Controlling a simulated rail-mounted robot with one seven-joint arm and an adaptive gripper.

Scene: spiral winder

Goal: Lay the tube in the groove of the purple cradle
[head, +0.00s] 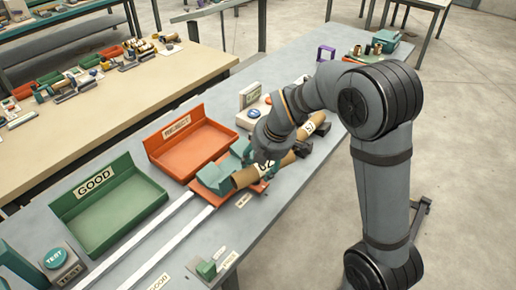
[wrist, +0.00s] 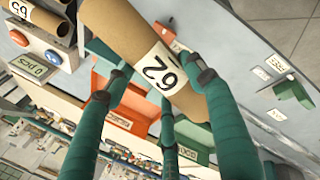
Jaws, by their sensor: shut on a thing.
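The brown cardboard tube (head: 246,177) carries a white label reading 62. My gripper (head: 268,150) is shut around it; in the wrist view my gripper's green fingers (wrist: 160,82) close on the tube (wrist: 118,35) from both sides. The tube is over or at an orange carriage (head: 262,187) with teal blocks (head: 213,178); I cannot tell whether it touches them. A small purple frame-like piece (head: 326,53), probably the purple cradle, stands at the far end of the table, well away from my gripper. Its groove is too small to make out.
An orange REJECT tray (head: 160,145) and a green GOOD tray (head: 66,205) lie left of the carriage. Other labelled tubes (head: 320,128) rest on dark supports behind my gripper. A button box (head: 250,115) stands beside them. White rails (head: 140,240) run along the table.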

